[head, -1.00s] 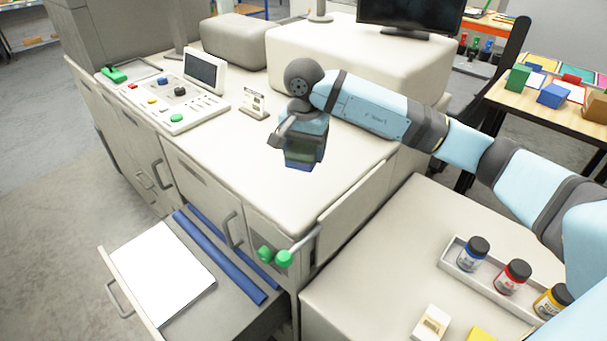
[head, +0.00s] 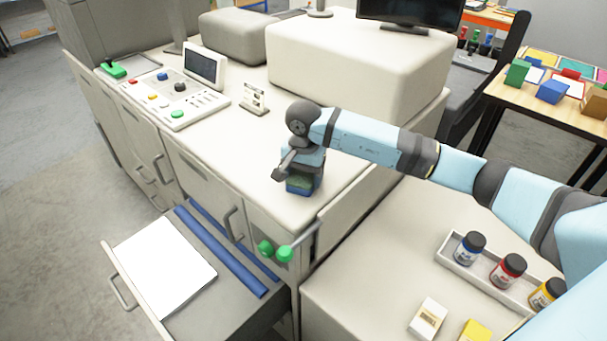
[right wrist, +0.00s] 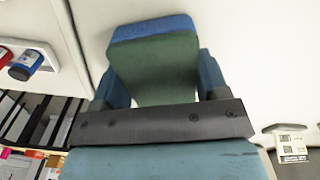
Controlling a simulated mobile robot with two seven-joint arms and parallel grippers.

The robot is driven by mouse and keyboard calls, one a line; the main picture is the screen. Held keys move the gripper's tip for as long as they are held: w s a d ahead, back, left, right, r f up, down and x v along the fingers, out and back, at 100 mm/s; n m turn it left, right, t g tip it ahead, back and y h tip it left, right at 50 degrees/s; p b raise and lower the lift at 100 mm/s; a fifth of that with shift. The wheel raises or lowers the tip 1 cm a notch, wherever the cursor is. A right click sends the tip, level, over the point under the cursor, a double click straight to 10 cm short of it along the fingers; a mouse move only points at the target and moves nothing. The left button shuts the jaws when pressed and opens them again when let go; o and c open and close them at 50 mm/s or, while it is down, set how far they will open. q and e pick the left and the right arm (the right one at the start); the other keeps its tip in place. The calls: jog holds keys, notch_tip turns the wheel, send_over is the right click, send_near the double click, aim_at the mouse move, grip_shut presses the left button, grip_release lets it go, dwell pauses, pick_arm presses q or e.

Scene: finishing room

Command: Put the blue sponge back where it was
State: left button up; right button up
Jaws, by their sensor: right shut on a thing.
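The blue sponge (head: 302,190) has a dark green layer; in the right wrist view its blue face (right wrist: 150,27) shows beyond the green one. My right gripper (head: 300,178) is shut on it, with one finger on each side. The gripper points down over the front right part of the pale machine top (head: 240,150). The sponge is close to that surface, but I cannot tell whether it touches. My left gripper is not in view.
An open drawer (head: 235,312) holds a white sheet (head: 162,266). A tray (head: 450,250) of paint jars sits on the lower right surface. The machine top around the sponge is clear.

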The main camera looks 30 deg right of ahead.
aim_at(303, 174)
jog(key=o, duration=0.9)
jog(key=shift+f, duration=0.1)
jog(key=shift+r, duration=0.2)
notch_tip(303, 174, up, 12)
jog(key=b, duration=0.2)
jog(key=shift+b, duration=0.3)
jog(key=shift+f, duration=0.1)
